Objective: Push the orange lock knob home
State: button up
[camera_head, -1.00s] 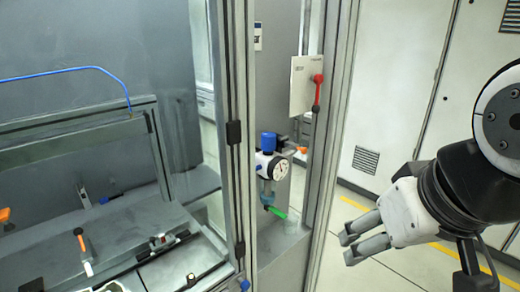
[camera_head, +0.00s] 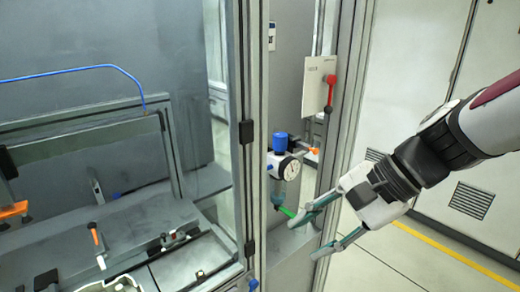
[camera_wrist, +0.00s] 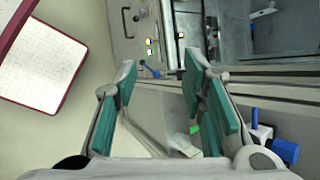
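Several orange parts show in the head view, and I cannot tell for sure which is the lock knob. A small orange piece (camera_head: 313,150) sits just right of the round gauge (camera_head: 288,169), under the white switch plate. An orange-ended handle (camera_head: 95,234) and an orange block (camera_head: 13,210) are inside the enclosure at left. My gripper (camera_head: 303,240) is open and empty, below and right of the gauge, one finger near the green lever (camera_head: 287,212) in the picture. In the wrist view its two green-padded fingers (camera_wrist: 160,72) are spread apart; no orange part is clear there.
A blue-capped regulator (camera_head: 280,142) carries the gauge. A red handle (camera_head: 331,90) is on the plate above. The frame post (camera_head: 248,130) and glass edge stand left of my gripper. Open floor (camera_head: 400,255) lies to the right.

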jog(key=w+m+t+y, duration=0.2)
jog(key=w+m+y, duration=0.1)
jog(key=w+m, duration=0.25)
jog(key=m+t, duration=1.1)
jog(key=m, duration=0.4)
send_near(317, 152)
jog(key=p+x, duration=0.1)
jog(key=x, duration=0.9)
jog(key=shift+w+a, duration=0.2)
jog(key=shift+w, duration=0.1)
jog(key=shift+c, duration=0.6)
grip_shut()
